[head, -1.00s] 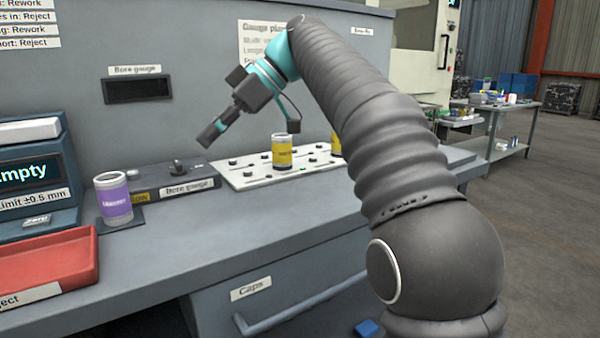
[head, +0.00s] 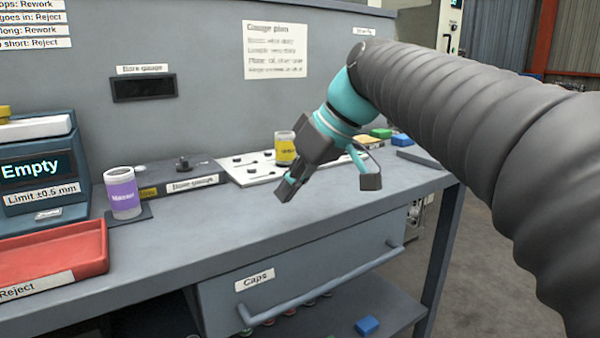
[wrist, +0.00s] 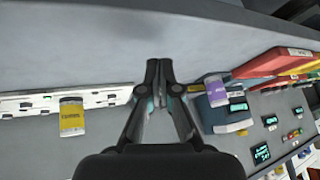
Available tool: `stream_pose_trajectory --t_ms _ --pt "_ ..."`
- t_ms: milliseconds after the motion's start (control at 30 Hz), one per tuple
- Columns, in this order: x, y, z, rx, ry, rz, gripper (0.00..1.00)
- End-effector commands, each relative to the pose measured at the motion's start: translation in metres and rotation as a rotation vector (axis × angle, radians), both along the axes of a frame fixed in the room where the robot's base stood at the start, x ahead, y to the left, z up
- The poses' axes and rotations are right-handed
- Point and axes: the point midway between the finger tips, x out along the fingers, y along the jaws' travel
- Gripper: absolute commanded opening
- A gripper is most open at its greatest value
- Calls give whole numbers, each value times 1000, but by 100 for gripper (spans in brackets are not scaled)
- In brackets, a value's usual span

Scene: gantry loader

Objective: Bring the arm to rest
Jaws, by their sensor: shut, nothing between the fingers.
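My gripper (head: 289,188) hangs over the bench, pointing down and to the left, with its fingers shut and nothing between them. It also shows in the wrist view (wrist: 158,66), with the fingertips together. My dark, sleeved arm comes in from the right side of the head view. The gripper is apart from the bench top and from the objects on it, in front of the white gauge plate (head: 236,174).
A yellow-labelled cylinder (head: 285,150) stands on the gauge plate. A purple-labelled cylinder (head: 123,193) stands left of the bore gauge (head: 182,180). A red reject tray (head: 50,252) and a display reading Empty (head: 35,168) are at left. The bench top before the gripper is clear.

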Motion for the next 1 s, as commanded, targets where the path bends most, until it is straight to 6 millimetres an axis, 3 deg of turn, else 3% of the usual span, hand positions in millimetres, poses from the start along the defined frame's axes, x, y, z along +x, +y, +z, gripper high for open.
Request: stream_pose_trajectory --t_ms 100,400,600,800,1000 --pt "-28 -35 -31 -47 25 -182 0" --pt "-102 -117 -127 -143 40 -608 0" --pt "-149 -157 -191 -181 18 -824 0" --pt "-172 -173 -225 -192 1 -924 0" --pt "-175 -175 -229 -194 -2 -935 0"
